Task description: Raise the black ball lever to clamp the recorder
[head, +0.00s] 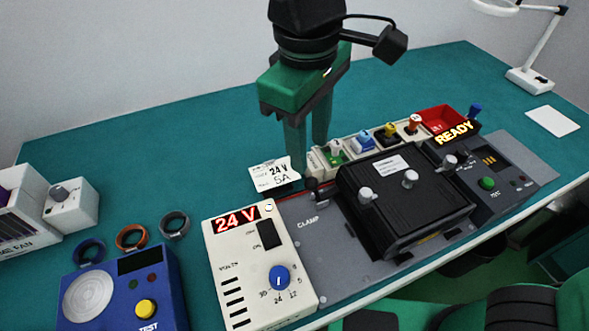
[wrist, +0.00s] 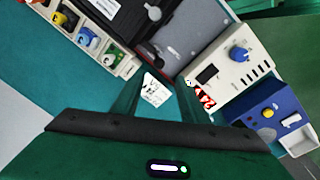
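The black ball lever (head: 312,184) stands beside the "CLAMP" label at the left end of the grey fixture plate (head: 325,257). Its ball is dark and sits just below my fingertips in the head view. The recorder (head: 405,200) is a black box on that plate, to the right of the lever. My gripper (head: 308,158) points down behind the lever, with its green fingers apart and nothing between them. In the wrist view, a white card lies beyond the gap of my gripper (wrist: 157,98).
A cream 24 V supply (head: 250,290) stands left of the plate, with a paper card (head: 274,174) behind it. A row of coloured connectors (head: 363,141) runs behind the recorder. A grey "READY" unit (head: 490,180) is at right. The back left table is clear.

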